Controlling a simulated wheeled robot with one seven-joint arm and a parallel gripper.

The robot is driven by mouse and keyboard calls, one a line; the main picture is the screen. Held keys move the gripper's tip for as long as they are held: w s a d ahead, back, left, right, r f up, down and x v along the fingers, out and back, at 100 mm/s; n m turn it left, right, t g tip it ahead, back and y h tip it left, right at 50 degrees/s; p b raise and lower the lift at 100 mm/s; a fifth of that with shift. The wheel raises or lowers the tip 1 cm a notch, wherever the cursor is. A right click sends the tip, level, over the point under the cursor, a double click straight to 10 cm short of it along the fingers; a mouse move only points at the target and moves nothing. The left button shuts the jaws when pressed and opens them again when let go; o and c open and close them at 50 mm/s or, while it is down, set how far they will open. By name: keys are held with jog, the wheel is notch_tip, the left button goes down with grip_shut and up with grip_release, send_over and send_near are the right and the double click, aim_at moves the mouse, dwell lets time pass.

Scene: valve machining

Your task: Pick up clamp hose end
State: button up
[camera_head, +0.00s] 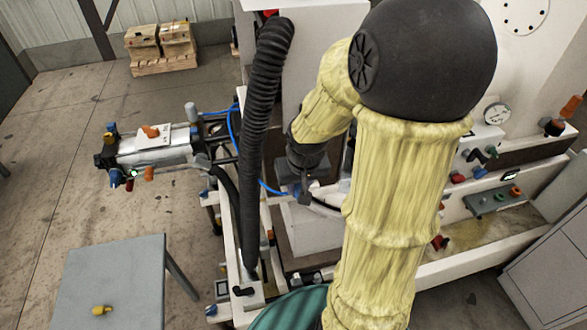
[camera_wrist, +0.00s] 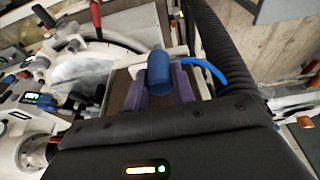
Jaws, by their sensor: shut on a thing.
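The clamp hose end is a blue cylinder (camera_wrist: 159,72) in the wrist view, with a thin blue hose (camera_wrist: 205,72) curving off to its right. My gripper (camera_wrist: 160,88) has two purple fingers, one on each side of the blue cylinder, and is shut on it. In the head view my gripper (camera_head: 306,190) is below the yellow-sleeved arm, beside the white machine; the thin blue hose (camera_head: 233,130) runs to it from the left. The hose end itself is mostly hidden by my gripper there.
A thick black corrugated hose (camera_head: 262,130) stands close left of my gripper. A clamp device (camera_head: 150,150) with a metal cylinder is farther left. A grey table (camera_head: 115,275) holds a small yellow part (camera_head: 101,310). Machine panels and knobs (camera_head: 495,198) lie to the right.

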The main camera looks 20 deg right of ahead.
jog(key=s+a+b, duration=0.2)
jog(key=s+b, duration=0.4)
jog(key=s, duration=0.2)
jog(key=shift+s, duration=0.4)
jog(key=shift+w, duration=0.1)
jog(key=shift+d, duration=0.15)
